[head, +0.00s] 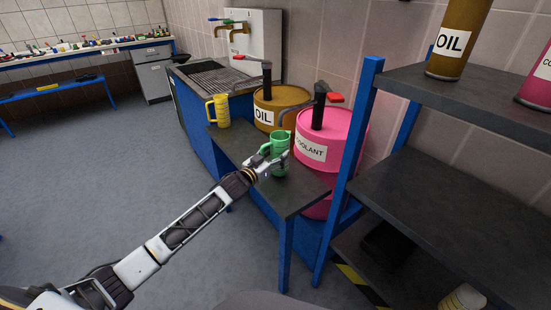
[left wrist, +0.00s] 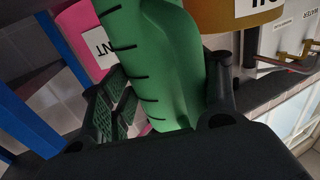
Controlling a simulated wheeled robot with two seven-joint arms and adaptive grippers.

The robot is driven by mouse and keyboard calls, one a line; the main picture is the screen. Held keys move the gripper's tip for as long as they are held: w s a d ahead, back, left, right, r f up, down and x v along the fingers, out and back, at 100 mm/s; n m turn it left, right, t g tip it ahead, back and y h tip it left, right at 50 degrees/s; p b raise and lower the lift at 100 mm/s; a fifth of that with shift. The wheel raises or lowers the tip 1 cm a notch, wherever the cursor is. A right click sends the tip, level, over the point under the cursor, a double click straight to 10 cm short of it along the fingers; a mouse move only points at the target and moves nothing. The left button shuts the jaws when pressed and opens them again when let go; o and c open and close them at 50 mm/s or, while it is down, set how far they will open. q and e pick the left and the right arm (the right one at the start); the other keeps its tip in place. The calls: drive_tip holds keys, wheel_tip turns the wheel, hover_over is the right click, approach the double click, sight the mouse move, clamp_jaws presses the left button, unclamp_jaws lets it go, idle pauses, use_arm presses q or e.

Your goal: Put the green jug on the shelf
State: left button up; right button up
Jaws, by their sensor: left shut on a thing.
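The green jug (head: 281,148) is at the front of the low dark bench, before the pink coolant drum. My left gripper (head: 268,165) reaches it from the left and is shut on it. In the left wrist view the jug (left wrist: 152,60) fills the space between the fingers, with dark marks along its side. I cannot tell whether the jug's base touches the bench. The shelf unit (head: 440,193) stands on the right, with dark boards and blue posts. My right gripper is not in view.
A yellow jug (head: 219,110) stands on the bench (head: 300,196) to the left. The oil drum (head: 266,108) and coolant drum (head: 338,135) with pumps stand behind. An oil canister (head: 459,38) and a pink canister (head: 538,88) occupy the top board. The middle board looks clear.

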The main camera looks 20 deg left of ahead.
use_arm(q)
drive_tip(key=shift+f, duration=0.5)
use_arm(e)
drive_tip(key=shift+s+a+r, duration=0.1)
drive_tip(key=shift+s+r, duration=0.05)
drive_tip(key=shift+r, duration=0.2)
use_arm(q)
drive_tip(key=shift+f, duration=0.1)
drive_tip(key=o, duration=1.1)
drive_tip(key=shift+s, duration=0.1)
